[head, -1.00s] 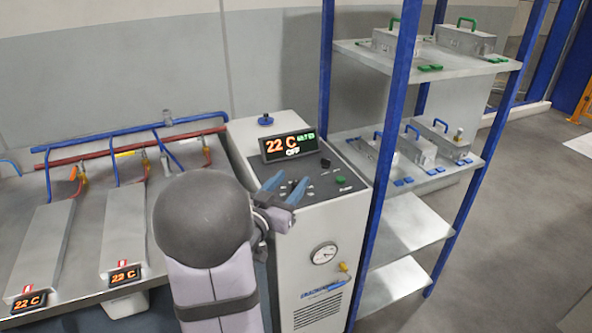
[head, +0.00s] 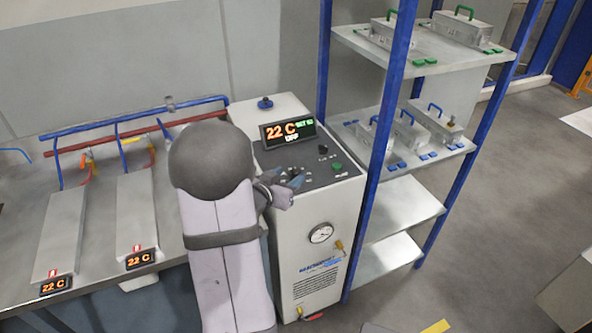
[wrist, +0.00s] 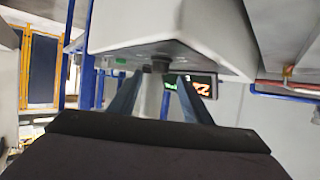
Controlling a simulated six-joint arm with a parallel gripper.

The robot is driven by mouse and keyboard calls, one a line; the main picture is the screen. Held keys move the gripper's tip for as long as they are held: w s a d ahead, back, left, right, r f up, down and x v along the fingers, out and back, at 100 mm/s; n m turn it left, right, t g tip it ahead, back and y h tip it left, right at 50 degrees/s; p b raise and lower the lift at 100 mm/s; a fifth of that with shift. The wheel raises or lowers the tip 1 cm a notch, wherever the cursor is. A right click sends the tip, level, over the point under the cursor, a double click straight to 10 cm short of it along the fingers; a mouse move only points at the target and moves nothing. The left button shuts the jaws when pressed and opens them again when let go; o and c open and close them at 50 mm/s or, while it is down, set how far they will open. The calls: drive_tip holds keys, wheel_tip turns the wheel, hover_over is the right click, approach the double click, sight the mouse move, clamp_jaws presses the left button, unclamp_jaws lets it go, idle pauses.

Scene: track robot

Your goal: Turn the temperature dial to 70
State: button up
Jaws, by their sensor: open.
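The temperature dial is a small dark knob on the sloped control panel (head: 310,177) of the grey machine. In the wrist view the dark knob (wrist: 160,66) shows just beyond and between my fingertips; contact cannot be told. The fingers (wrist: 160,77) also stand apart in the wrist view. My fingers partly hide the dial in the head view.
A black switch (head: 323,149) and a green button (head: 337,167) sit right of the dial. A blue-posted shelf (head: 405,215) stands close on the right. A bench with pipes (head: 95,215) lies left. A gauge (head: 320,233) is on the machine front.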

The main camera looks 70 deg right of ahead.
sight(295, 171)
drive_tip(key=shift+p+x, duration=0.45)
drive_tip(key=shift+x, duration=2.7)
drive_tip(key=c, duration=1)
